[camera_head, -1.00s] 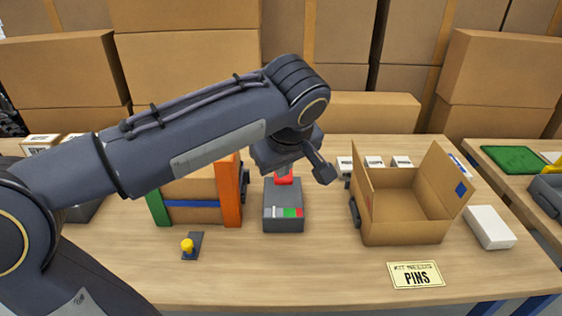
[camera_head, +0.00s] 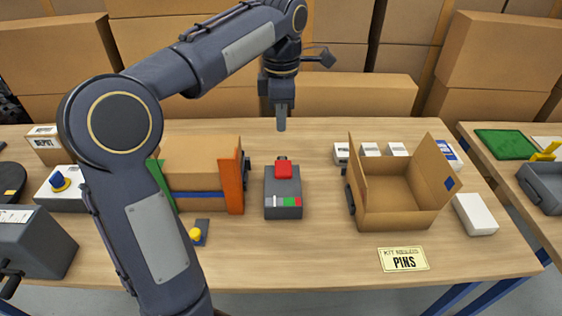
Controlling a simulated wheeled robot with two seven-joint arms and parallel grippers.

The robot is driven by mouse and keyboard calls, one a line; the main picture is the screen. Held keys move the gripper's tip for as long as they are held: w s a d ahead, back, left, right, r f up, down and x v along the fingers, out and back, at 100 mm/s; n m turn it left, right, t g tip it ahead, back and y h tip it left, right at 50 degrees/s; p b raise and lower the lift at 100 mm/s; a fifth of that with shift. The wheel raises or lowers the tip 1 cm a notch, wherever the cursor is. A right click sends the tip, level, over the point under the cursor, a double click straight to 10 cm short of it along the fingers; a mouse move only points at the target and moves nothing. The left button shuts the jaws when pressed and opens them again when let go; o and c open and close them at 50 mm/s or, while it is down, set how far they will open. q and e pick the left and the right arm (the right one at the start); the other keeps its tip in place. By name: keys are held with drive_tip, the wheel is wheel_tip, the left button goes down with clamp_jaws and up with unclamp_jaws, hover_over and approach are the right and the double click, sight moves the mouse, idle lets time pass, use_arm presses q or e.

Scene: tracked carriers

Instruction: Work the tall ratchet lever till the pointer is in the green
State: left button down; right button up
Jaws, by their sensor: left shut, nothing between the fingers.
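The ratchet unit is a dark grey box (camera_head: 283,190) in the middle of the table. A red lever grip (camera_head: 283,170) stands at its back part. Its front strip (camera_head: 284,202) shows grey, then a white mark, then green and red at the right. The white mark, which looks like the pointer, is left of the green. My left gripper (camera_head: 281,127) points down, shut and empty, above and behind the red grip, apart from it. My right gripper is not in view.
An open cardboard box (camera_head: 400,210) stands to the right, with a PINS card (camera_head: 404,259) in front. A carton with an orange post (camera_head: 231,185) stands close on the left. A yellow knob (camera_head: 195,235) sits at front left. The table in front of the unit is clear.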

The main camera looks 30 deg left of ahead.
sight(281, 172)
use_arm(q)
wheel_tip(281, 172, down, 13)
drive_tip(key=shift+f+b, duration=0.1)
drive_tip(key=shift+b, duration=0.2)
drive_tip(key=s+d+f+t+y+b, duration=0.2)
drive_tip(key=f+b, duration=0.5)
drive_tip(key=b, duration=0.8)
drive_tip(key=shift+s+f+t+b, duration=0.4)
drive_tip(key=shift+s+t, duration=0.35)
drive_tip(key=shift+t, duration=0.15)
drive_tip(key=shift+s+f, duration=0.1)
drive_tip(key=shift+f, duration=0.05)
